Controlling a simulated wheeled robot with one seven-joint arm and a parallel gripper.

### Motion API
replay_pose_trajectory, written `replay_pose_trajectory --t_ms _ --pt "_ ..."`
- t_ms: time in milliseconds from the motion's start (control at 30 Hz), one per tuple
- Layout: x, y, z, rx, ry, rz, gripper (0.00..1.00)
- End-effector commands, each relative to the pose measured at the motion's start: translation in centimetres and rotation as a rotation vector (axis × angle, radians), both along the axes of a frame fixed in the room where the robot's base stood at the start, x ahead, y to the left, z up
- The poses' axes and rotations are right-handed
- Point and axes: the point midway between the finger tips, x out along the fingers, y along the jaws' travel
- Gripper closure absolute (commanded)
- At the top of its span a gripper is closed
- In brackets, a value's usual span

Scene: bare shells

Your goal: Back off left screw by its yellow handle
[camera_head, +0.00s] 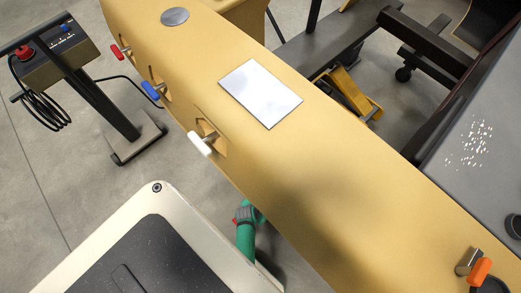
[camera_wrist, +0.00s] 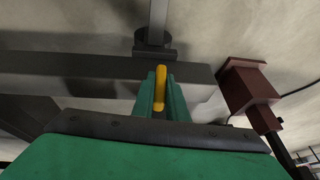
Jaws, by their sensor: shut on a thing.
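In the wrist view, the yellow handle (camera_wrist: 160,84) stands upright between the two green fingers of my gripper (camera_wrist: 160,92). The fingers are shut on it, and its upper end shows above them. A grey upright post with a round dark collar (camera_wrist: 155,45), possibly the left screw, is just behind the handle. Its threads cannot be made out. In the head view, a green part of my arm (camera_head: 246,234) shows beside the tan body; my fingers and the held handle are hidden there.
The long tan body (camera_head: 300,170) carries red (camera_head: 117,52), blue (camera_head: 151,90), white (camera_head: 199,143) and orange (camera_head: 480,271) levers. A control stand (camera_head: 75,75) is at the upper left. In the wrist view, a dark beam (camera_wrist: 80,66) crosses behind and a brown-red block (camera_wrist: 245,88) stands right.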

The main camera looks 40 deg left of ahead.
Motion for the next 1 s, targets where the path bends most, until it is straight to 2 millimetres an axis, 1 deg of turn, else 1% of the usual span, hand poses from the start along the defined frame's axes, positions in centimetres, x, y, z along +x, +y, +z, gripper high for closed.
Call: replay_pose_trajectory --t_ms 433,933,967,1000 --pt "-0.01 0.20 0.02 -0.139 0.011 0.002 1.00" --pt "-0.09 0.17 -0.02 -0.155 0.013 0.004 1.00" --pt "-0.09 0.17 -0.02 -0.155 0.013 0.004 0.78" --pt "-0.09 0.17 -0.02 -0.154 0.013 0.003 0.69"
